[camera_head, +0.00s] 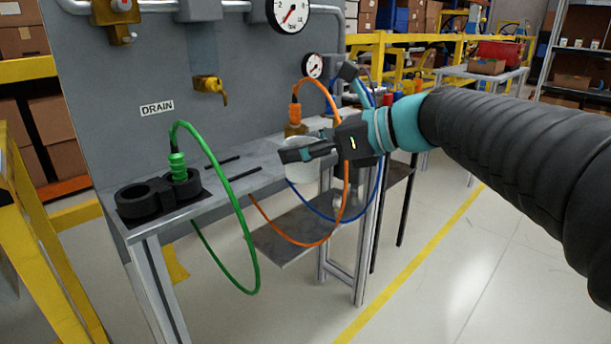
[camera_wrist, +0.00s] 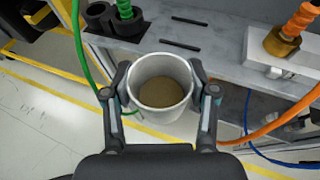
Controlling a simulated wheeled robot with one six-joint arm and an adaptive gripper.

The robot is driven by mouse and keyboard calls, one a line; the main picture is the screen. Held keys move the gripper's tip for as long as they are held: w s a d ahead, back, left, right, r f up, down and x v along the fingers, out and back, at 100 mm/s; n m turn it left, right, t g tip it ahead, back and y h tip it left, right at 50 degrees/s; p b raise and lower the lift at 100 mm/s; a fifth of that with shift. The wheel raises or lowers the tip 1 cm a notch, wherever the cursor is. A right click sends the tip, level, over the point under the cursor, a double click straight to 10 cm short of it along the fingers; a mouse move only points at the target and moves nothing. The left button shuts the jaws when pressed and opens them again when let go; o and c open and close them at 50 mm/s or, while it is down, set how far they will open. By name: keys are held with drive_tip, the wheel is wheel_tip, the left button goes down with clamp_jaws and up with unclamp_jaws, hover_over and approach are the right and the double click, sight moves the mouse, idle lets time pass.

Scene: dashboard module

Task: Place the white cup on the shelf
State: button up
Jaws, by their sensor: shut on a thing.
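The white cup (camera_wrist: 160,98) is between the fingers of my gripper (camera_wrist: 160,100) in the wrist view, with a finger pressed to each side. It is upright, and its inside looks brown at the bottom. In the head view the cup (camera_head: 303,166) shows partly behind my gripper (camera_head: 312,152), at the front edge of the grey bench top. In the wrist view it appears in front of the bench edge. The lower shelf (camera_head: 300,238) is a dark grey board under the bench, partly crossed by the hoses. The cup's underside is hidden.
A green hose (camera_head: 232,205) loops from a black holder (camera_head: 158,195) on the bench. An orange hose (camera_head: 345,190) and a blue hose (camera_head: 375,195) hang in front of the bench near my gripper. A bench leg (camera_head: 366,250) stands right of the shelf. The floor in front is clear.

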drive_tip(key=w+d+f+b, duration=0.2)
drive_tip(key=w+d+f, duration=0.2)
drive_tip(key=w+f, duration=0.7)
drive_tip(key=w+d+f+b, duration=0.2)
drive_tip(key=w+d+f, duration=0.1)
drive_tip(key=w+f, duration=0.75)
drive_tip(key=a+f, duration=0.2)
drive_tip(key=a, duration=0.1)
drive_tip(key=w+a+f, duration=0.1)
drive_tip(key=a+f, duration=0.2)
drive_tip(key=a, duration=0.1)
drive_tip(key=w+a+f+b, duration=0.1)
drive_tip(key=a+f, duration=0.1)
drive_tip(key=a, duration=0.2)
drive_tip(key=shift+f, duration=0.25)
drive_tip(key=shift+a+f+b, duration=0.1)
drive_tip(key=shift+f+b, duration=0.4)
drive_tip(key=shift+f, duration=1.45)
drive_tip(key=shift+f, duration=0.1)
drive_tip(key=shift+f, duration=0.1)
drive_tip(key=o, duration=1)
drive_tip(key=shift+o, duration=0.2)
